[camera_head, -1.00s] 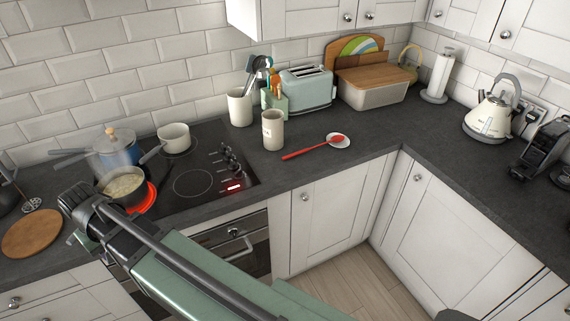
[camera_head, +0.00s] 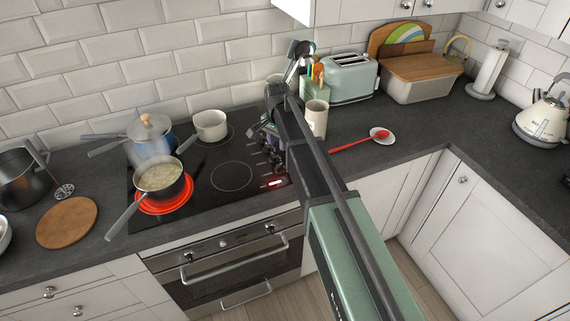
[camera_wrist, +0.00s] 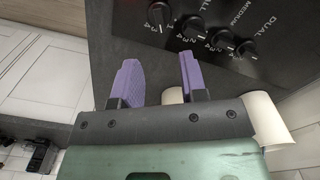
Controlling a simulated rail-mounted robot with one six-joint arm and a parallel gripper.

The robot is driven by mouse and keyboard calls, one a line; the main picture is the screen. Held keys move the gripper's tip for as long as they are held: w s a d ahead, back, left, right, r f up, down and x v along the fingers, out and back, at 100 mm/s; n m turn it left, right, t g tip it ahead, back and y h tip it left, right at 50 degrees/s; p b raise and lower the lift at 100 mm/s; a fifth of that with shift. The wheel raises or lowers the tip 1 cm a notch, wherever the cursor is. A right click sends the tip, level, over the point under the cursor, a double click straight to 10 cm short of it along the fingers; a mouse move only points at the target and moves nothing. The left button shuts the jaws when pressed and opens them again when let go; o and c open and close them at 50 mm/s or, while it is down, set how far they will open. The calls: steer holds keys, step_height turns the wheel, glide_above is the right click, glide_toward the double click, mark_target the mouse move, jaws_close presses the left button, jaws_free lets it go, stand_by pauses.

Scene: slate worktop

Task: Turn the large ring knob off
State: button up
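The black hob (camera_head: 205,190) carries a row of black knobs on its right side, partly hidden behind my arm in the head view. In the wrist view several knobs show along the top edge, with labels reading "DUAL", "MEDIUM" and a cut-off "ALL". The leftmost knob (camera_wrist: 160,15) has its label out of frame, so I cannot confirm it is the large ring knob. The front-left ring (camera_head: 165,208) glows red under a pan. My gripper (camera_wrist: 160,78) is open and empty, its purple fingers apart and short of the knobs. It also shows over the knob row in the head view (camera_head: 266,130).
A pan of food (camera_head: 160,178) sits on the glowing ring, its handle toward the front. A blue pot (camera_head: 150,140) and a white pot (camera_head: 210,125) stand behind. A cream canister (camera_head: 317,118) stands close right of my gripper. A red indicator (camera_head: 275,183) is lit.

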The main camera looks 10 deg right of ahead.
mark_target(279, 165)
step_height(279, 165, down, 11)
steer(key=b, duration=1)
steer(key=shift+r, duration=0.25)
steer(key=shift+r, duration=0.1)
steer(key=shift+c, duration=0.3)
jaws_close()
